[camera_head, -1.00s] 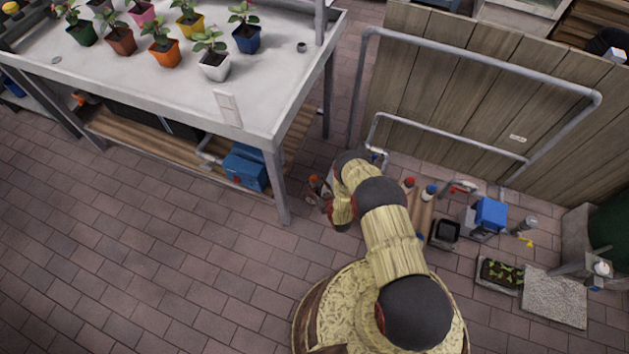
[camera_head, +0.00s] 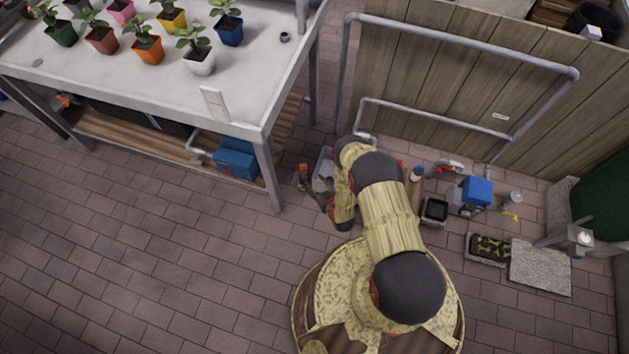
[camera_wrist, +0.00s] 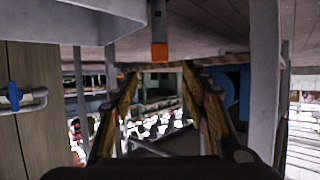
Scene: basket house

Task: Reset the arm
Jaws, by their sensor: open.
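My gripper (camera_head: 314,188) is low over the brick floor, to the right of the table's front right leg. In the wrist view my gripper (camera_wrist: 160,75) shows two fingers spread apart, with no object held between them. My arm reaches forward from my base and bends downward, hiding part of the floor. A dark thing with an orange end (camera_wrist: 159,50) shows just above the gap between the fingers in the wrist view; I cannot tell what it is.
A grey table (camera_head: 130,75) with several potted plants stands at the left, a blue box (camera_head: 236,158) on its lower shelf. A wooden panel with a pipe rail (camera_head: 470,50) stands behind. A black tray (camera_head: 434,211), blue-topped device (camera_head: 476,192) and planter (camera_head: 488,248) lie at right. The left floor is clear.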

